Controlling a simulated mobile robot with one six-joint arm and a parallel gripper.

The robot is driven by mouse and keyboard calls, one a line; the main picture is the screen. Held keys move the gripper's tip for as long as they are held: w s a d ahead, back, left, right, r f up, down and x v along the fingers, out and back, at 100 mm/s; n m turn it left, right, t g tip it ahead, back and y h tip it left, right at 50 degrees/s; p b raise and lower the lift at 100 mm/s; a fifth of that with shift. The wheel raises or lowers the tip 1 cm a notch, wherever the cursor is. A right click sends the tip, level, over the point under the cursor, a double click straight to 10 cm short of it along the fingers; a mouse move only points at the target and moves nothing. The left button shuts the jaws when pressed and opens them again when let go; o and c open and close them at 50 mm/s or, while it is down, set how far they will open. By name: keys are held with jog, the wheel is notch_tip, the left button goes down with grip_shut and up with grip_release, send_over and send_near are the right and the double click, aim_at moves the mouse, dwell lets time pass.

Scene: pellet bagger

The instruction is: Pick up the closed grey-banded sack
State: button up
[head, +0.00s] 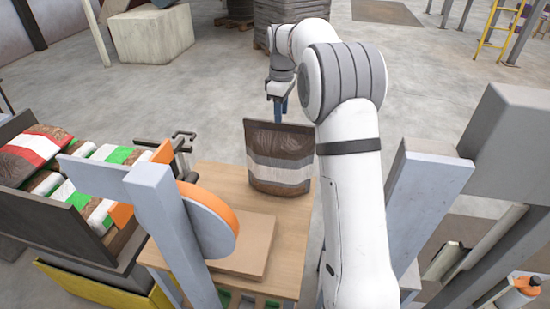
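The grey-banded sack (278,160) stands upright near the far right end of the wooden table (222,181). It is brown with a pale grey band and a darker grey stripe across its middle. Its top edge looks flat and pressed together. My gripper (281,112) shows small, at or just behind the sack's top edge. Its fingertips are partly hidden by the sack, so I cannot tell whether they touch it or are open. My arm covers part of the sack's right side.
A grey post with an orange-rimmed disc (222,205) stands at the table's near left. A dark bin (60,218) at left holds several sacks with green, red and white bands. A grey machine frame (425,185) is close on the right.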

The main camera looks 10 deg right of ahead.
aim_at(279, 135)
jog(key=shift+n, duration=0.8)
jog(key=w, duration=0.1)
jog(key=w+f, duration=0.2)
jog(key=w, duration=0.1)
jog(key=f+p, duration=0.1)
jog(key=f, duration=0.7)
jog(key=shift+d+p, duration=0.2)
jog(key=shift+p, duration=0.15)
grip_shut()
jog(key=shift+w+r, duration=0.1)
jog(key=shift+r, duration=0.1)
